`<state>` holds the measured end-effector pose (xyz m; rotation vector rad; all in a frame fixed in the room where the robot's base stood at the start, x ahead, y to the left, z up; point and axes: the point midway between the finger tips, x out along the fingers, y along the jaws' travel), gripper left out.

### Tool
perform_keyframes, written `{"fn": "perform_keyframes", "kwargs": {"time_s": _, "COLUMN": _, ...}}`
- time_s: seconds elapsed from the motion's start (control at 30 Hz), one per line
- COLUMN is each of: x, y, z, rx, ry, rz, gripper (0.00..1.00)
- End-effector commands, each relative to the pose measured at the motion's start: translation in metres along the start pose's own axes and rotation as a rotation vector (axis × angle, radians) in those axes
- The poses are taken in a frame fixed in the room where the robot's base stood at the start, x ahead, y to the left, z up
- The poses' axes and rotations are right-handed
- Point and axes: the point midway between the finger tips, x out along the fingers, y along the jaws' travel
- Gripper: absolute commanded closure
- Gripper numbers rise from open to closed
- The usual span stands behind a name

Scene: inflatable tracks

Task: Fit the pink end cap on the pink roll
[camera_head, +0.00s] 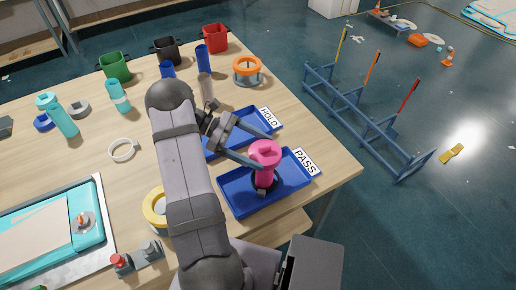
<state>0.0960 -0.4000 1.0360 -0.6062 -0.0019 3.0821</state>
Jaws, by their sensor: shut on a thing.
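My gripper (262,146) is shut on a wide pink piece, which looks like the pink end cap (265,149), over the blue tray marked PASS. A narrower pink part, likely the pink roll (264,177), shows directly below it. I cannot tell whether the two are touching, apart or joined. A small dark piece (263,189) is at the bottom of the pink column, over the tray floor. The fingers reach in from the left and partly hide the cap's side.
An orange ring-shaped piece (247,76) and blue cylinders (203,58) stand farther back. A yellow ring (154,208) is partly hidden by my arm.

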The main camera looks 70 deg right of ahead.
Motion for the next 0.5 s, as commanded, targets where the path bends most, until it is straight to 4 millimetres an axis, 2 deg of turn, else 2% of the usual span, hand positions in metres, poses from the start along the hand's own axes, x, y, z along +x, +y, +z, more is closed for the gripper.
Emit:
{"fn": "perform_keyframes", "kwargs": {"time_s": 0.33, "x": 0.0026, "y": 0.0000, "z": -0.0064, "rx": 0.000, "ry": 0.000, "rz": 0.000, "gripper": 0.43}}
{"fn": "perform_keyframes", "kwargs": {"time_s": 0.37, "x": 0.0026, "y": 0.0001, "z": -0.0063, "rx": 0.000, "ry": 0.000, "rz": 0.000, "gripper": 0.19}}
{"fn": "perform_keyframes", "kwargs": {"time_s": 0.4, "x": 0.0024, "y": 0.0001, "z": -0.0059, "rx": 0.000, "ry": 0.000, "rz": 0.000, "gripper": 0.09}}
{"fn": "perform_keyframes", "kwargs": {"time_s": 0.43, "x": 0.0024, "y": 0.0001, "z": -0.0058, "rx": 0.000, "ry": 0.000, "rz": 0.000, "gripper": 0.02}}
{"fn": "perform_keyframes", "kwargs": {"time_s": 0.5, "x": 0.0023, "y": 0.0001, "z": -0.0058, "rx": 0.000, "ry": 0.000, "rz": 0.000, "gripper": 0.00}}
